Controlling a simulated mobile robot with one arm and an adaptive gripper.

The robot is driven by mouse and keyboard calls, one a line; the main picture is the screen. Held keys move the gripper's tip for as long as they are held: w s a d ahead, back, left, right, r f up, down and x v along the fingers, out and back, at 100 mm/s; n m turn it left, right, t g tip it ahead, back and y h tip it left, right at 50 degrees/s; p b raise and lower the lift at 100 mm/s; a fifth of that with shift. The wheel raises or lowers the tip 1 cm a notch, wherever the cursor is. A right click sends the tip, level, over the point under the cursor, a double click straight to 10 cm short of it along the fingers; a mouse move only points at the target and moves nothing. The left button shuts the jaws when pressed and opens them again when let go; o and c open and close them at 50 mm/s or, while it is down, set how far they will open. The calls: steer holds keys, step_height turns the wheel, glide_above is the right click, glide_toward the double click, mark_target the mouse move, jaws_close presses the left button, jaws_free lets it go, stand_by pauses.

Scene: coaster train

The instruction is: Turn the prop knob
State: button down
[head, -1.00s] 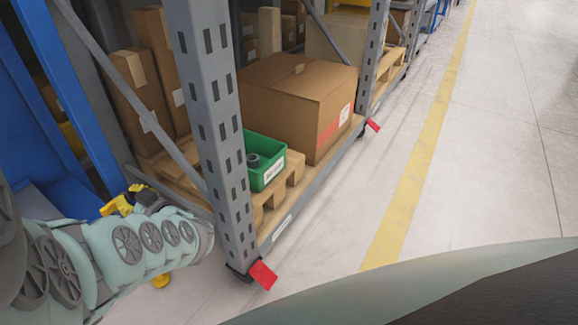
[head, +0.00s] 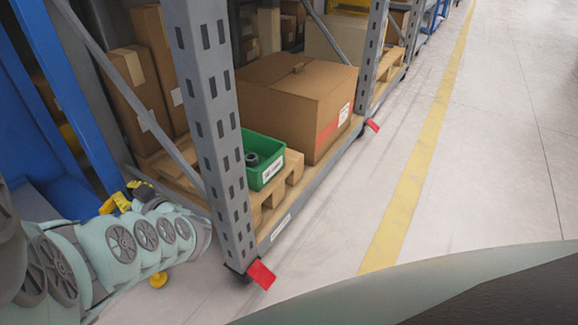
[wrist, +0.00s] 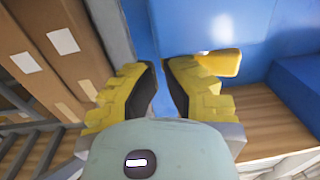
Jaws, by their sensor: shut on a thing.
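My gripper (wrist: 160,65) has yellow, ribbed fingers with dark inner pads, held a narrow gap apart at the tips. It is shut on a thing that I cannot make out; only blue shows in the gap. In the wrist view a yellow block (wrist: 224,63) lies just right of the right fingertip, against blue metal. I cannot tell whether it is the prop knob. In the head view yellow gripper parts (head: 120,203) show at lower left, partly behind my arm and close to the blue frame. No knob is clearly visible.
A grey perforated rack post (head: 215,130) stands just right of my arm, with a red tag (head: 261,274) at its foot. The rack holds a large carton (head: 290,95) and a green bin (head: 268,172). A blue frame (head: 45,100) is left. The right aisle is clear.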

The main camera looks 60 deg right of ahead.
steer(key=shift+w+f, duration=0.1)
steer(key=shift+w, duration=0.2)
steer(key=shift+w+a+b, duration=0.1)
steer(key=shift+w+b, duration=0.45)
steer(key=shift+w, duration=0.3)
steer(key=shift+a, duration=0.15)
stand_by(0.4)
